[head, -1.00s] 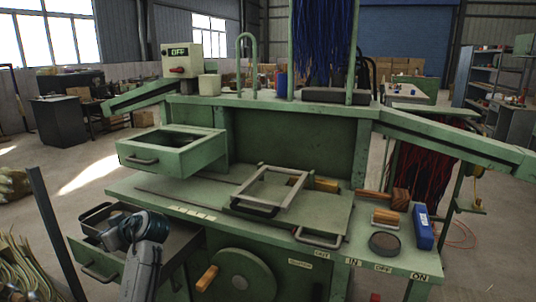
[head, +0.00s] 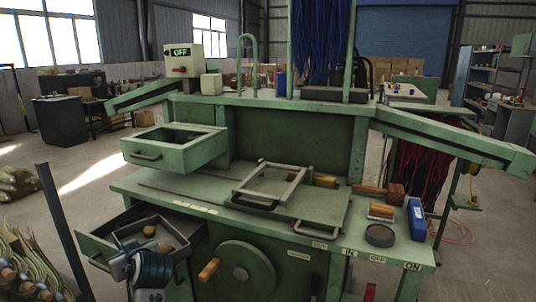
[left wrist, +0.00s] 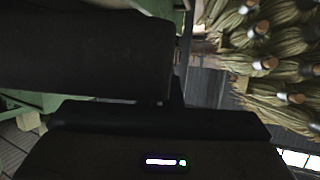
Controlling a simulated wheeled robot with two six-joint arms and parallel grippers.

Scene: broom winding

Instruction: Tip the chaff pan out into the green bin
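The chaff pan, a grey square tray (head: 182,241), shows in the head view at the open lower drawer (head: 97,246) on the bench's left. Small round tan pieces (head: 150,232) lie inside it, and it looks about level. My left gripper (head: 121,262) is at the pan's near left corner. Its fingers are small and partly hidden, so I cannot tell if they grip the rim. In the left wrist view a large dark shape (left wrist: 85,50) fills the upper left, and no clear fingertips show. I cannot make out a green bin. My right gripper is out of view.
A green upper drawer (head: 176,152) stands open above the bench top. Straw bundles (head: 28,262) lie at the lower left and also show in the left wrist view (left wrist: 260,40). A dark post (head: 62,228) stands left of the drawer. A crank wheel (head: 245,272) is right of it.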

